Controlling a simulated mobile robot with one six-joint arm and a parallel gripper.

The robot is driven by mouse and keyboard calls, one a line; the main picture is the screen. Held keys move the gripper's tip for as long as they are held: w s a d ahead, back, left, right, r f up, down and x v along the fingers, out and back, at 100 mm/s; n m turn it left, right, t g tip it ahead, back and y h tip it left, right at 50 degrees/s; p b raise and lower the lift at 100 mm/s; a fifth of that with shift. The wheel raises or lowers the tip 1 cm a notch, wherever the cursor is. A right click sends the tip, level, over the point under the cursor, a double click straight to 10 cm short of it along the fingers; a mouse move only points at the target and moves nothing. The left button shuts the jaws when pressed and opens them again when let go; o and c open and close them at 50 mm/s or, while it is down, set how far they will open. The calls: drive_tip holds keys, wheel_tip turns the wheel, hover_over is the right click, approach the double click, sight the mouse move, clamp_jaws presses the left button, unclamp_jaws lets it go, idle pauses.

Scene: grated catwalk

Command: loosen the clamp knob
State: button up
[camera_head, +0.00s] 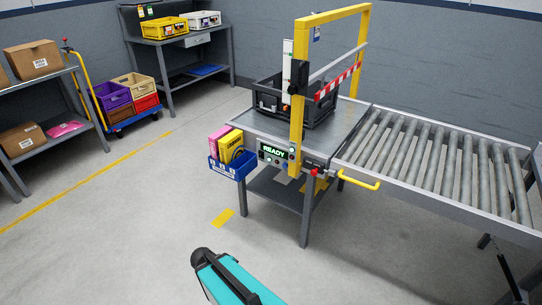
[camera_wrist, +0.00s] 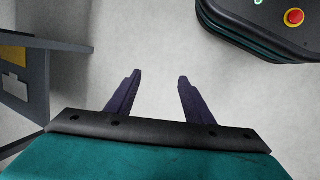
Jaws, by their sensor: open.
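A yellow frame (camera_head: 297,130) stands over the work table at the head of a roller conveyor. A black clamp-like block (camera_head: 299,76) sits on its near post, beside a white upright scale (camera_head: 287,72). A small orange part (camera_head: 285,107) shows below it. A red knob (camera_head: 314,172) is at the table's front edge, near a yellow handle (camera_head: 358,179). I cannot tell for sure which is the clamp knob. My gripper (camera_wrist: 158,82) is open and empty over bare floor in the wrist view, away from the frame. My teal arm shows low in the head view, well short of the table.
A black crate (camera_head: 267,98) stands on the table under the frame. A blue bin (camera_head: 230,166) with boxes hangs at its left corner beside a READY panel (camera_head: 272,152). The roller conveyor (camera_head: 430,160) extends right. Grey floor (camera_head: 150,220) is clear at left and front.

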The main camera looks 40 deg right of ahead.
drive_tip(key=s+a+f+m+g+y, duration=0.1)
drive_tip(key=s+a+f+g+y, duration=0.1)
drive_tip(key=s+a+f, duration=0.3)
drive_tip(key=s+a+f+m+g+y, duration=0.1)
drive_tip(key=s+a+f, duration=0.3)
drive_tip(key=s+a, duration=0.4)
drive_tip(key=s+m+y, duration=0.1)
drive_tip(key=s, duration=0.3)
drive_tip(key=shift+a+f+g, duration=0.3)
drive_tip(key=shift+f+g, duration=0.05)
drive_tip(key=shift+g, duration=0.05)
drive_tip(key=shift+s, duration=0.1)
drive_tip(key=c, duration=0.4)
